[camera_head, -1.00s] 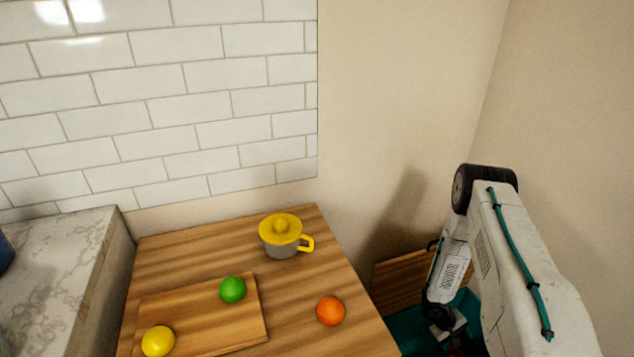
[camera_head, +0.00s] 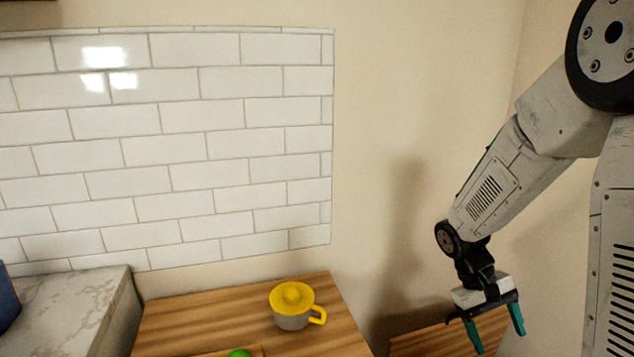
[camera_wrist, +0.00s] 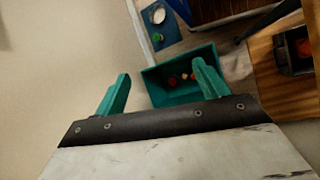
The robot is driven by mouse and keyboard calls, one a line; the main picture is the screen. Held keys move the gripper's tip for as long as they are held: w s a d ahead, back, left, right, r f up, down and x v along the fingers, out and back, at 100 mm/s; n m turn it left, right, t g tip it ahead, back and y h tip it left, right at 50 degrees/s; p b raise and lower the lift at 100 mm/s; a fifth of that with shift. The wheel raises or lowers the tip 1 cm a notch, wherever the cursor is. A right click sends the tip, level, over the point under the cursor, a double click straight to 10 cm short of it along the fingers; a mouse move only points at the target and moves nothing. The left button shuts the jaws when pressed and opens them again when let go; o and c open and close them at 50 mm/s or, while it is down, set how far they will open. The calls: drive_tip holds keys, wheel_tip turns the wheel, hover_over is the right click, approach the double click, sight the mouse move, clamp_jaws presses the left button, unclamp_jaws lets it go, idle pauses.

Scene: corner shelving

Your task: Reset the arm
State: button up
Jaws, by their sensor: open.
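My gripper (camera_head: 497,343) hangs from my arm at the right of the head view, fingers pointing down. Its teal fingers are spread apart, with nothing between them. In the wrist view the two teal fingers (camera_wrist: 160,88) also stand wide apart. The gripper is in the air, well to the right of the juicer, and touches nothing that I can see.
A yellow-topped juicer (camera_head: 293,307) stands on the wooden counter (camera_head: 215,317). A green fruit (camera_head: 239,353) shows at the bottom edge. A teal bin (camera_wrist: 180,97) with small red and yellow items lies below my gripper. A marble counter (camera_head: 70,310) is at left.

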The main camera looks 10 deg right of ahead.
drive_tip(key=s+a+r+n+t+y, duration=0.1)
drive_tip(key=s+a+r+t+y, duration=0.2)
drive_tip(key=s+a+r, duration=1.1)
wheel_tip(320, 180, up, 3)
drive_tip(key=a+t, duration=0.1)
drive_tip(key=t, duration=0.2)
drive_tip(key=shift+a+t, duration=0.3)
drive_tip(key=shift+t, duration=0.1)
